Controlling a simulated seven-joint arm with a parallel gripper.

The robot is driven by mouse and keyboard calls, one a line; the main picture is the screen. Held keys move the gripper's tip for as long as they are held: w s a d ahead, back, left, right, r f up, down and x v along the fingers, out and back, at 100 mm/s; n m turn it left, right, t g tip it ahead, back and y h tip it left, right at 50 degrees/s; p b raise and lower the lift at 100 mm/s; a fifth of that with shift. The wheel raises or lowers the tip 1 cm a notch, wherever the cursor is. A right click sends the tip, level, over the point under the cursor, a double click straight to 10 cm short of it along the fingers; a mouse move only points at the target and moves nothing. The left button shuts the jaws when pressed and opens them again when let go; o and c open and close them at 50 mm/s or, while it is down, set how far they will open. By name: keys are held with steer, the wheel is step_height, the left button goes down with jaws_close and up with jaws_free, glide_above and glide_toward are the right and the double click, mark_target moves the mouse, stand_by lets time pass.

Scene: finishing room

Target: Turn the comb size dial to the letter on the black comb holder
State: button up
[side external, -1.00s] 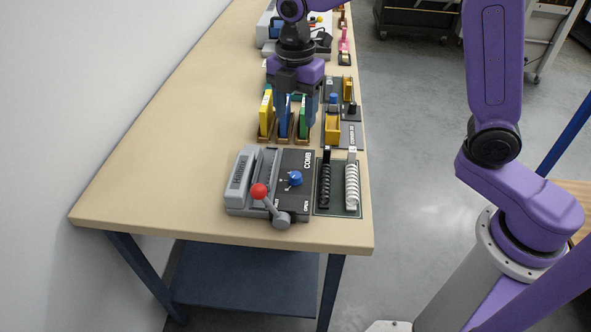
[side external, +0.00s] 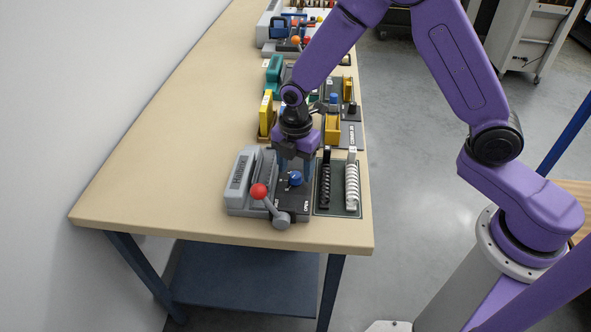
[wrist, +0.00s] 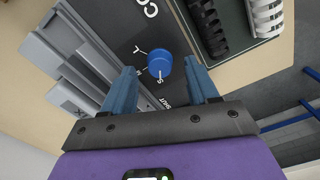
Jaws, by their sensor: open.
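The comb size dial is a blue round knob (side external: 295,179) on the dark panel of the grey comb binder (side external: 238,185). In the wrist view the dial (wrist: 159,64) has white letters beside it; L and S are readable. I cannot tell which letter it points at. My gripper (side external: 295,171) is open above the dial, pointing down. In the wrist view its blue fingers (wrist: 161,68) stand on either side of the dial, apparently not touching it. The black comb (side external: 325,187) stands in its holder (side external: 326,157) to the right; the holder's letter is not readable.
A white comb (side external: 351,187) stands beside the black one. Yellow, green and other items sit behind, including a yellow block (side external: 333,127). The table's left side is clear.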

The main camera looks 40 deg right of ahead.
steer(key=shift+f, duration=0.75)
steer(key=shift+c, duration=0.2)
steer(key=c, duration=1)
steer(key=shift+m, duration=0.3)
steer(key=m, duration=0.5)
steer(key=shift+m, duration=0.3)
steer(key=m, duration=0.5)
steer(key=shift+m, duration=0.4)
